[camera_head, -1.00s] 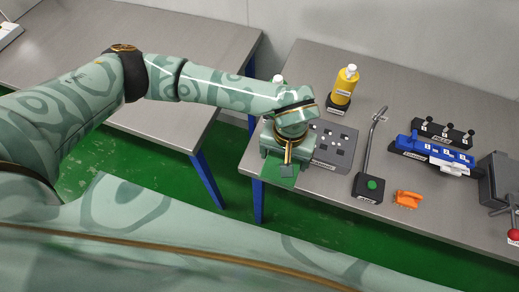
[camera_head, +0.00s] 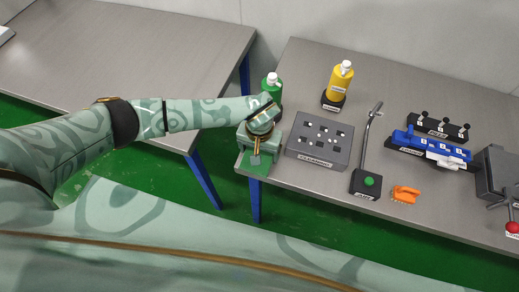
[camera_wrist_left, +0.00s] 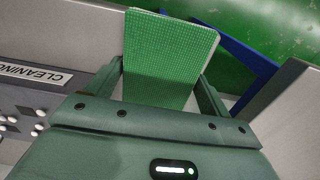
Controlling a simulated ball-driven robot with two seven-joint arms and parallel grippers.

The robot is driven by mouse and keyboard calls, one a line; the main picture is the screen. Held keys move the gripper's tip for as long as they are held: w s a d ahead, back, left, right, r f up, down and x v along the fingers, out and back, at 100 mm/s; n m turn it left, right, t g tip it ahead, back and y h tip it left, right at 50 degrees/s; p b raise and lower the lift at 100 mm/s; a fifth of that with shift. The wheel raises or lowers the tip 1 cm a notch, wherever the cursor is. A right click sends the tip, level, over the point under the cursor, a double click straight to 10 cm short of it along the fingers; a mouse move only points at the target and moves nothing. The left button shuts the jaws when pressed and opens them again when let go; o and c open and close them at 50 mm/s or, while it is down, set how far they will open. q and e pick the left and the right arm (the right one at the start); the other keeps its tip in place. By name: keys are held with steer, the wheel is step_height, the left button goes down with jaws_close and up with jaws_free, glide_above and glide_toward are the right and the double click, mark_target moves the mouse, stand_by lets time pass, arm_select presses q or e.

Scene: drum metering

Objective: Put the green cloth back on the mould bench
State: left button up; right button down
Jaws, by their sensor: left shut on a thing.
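My left gripper (camera_head: 256,164) is shut on the green cloth (camera_wrist_left: 168,50), which sits between its two fingers in the left wrist view. In the head view the cloth (camera_head: 248,168) shows only in part under the gripper, at the near left corner of the right-hand bench (camera_head: 440,75). I cannot tell whether the cloth touches the bench top. A second, bare bench (camera_head: 150,60) stands at the left; no label shows which bench is the mould bench. My right gripper is not in view.
A grey box labelled cleaning (camera_head: 320,148) stands right of the gripper. A green bottle (camera_head: 271,90) and a yellow bottle (camera_head: 339,82) stand behind. A lamp-like stand (camera_head: 367,184) and an orange brush (camera_head: 404,194) are further right. A gap separates the benches.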

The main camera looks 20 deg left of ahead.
arm_select(q)
steer(key=shift+f, duration=0.1)
steer(key=o, duration=0.9)
step_height(320, 180, up, 12)
steer(key=shift+r+p, duration=0.15)
steer(key=shift+p, duration=0.4)
